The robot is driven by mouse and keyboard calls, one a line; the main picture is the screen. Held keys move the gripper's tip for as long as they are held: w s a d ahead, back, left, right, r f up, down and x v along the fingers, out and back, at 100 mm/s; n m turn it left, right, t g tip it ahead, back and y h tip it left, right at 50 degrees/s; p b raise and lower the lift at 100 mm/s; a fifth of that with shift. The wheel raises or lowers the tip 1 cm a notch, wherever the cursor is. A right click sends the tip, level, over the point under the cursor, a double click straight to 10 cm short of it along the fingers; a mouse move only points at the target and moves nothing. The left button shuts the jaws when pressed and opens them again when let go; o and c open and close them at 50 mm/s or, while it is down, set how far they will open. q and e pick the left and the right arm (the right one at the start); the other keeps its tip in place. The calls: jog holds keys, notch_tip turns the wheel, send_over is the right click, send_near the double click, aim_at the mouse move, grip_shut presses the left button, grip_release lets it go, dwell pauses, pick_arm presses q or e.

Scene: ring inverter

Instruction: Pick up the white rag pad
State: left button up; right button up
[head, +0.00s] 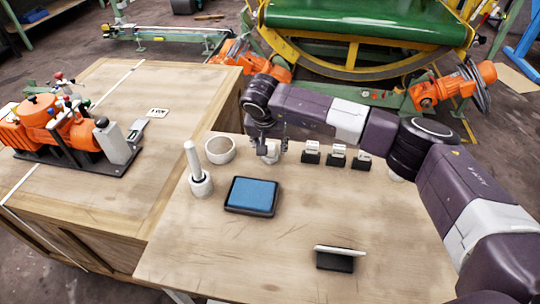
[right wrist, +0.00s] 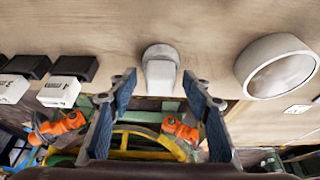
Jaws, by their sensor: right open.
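A small white object with a rounded top, which looks like the white rag pad (head: 270,157), stands near the far edge of the table. It is partly hidden by my right gripper (head: 266,146) in the head view. In the right wrist view the pad (right wrist: 160,68) shows pale and rounded, just beyond and between the fingertips of the right gripper (right wrist: 158,86). The two blue-lined fingers are spread apart with nothing between them, and they point at the pad. Whether a finger touches it I cannot tell. My left gripper is not in view.
A white bowl (head: 220,138) and a white holder with a rod (head: 201,186) stand left. Black-and-white stamps (head: 337,157) stand right. A blue pad in a dark tray (head: 229,203) and a black-and-white block (head: 335,262) lie nearer. The table's (head: 225,260) front left is clear.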

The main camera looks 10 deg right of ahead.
aim_at(270, 145)
jog(key=shift+s+r, duration=0.1)
jog(key=shift+s, duration=0.05)
grip_shut()
jog(key=shift+r, duration=0.1)
notch_tip(270, 145, up, 20)
jog(key=p, duration=1)
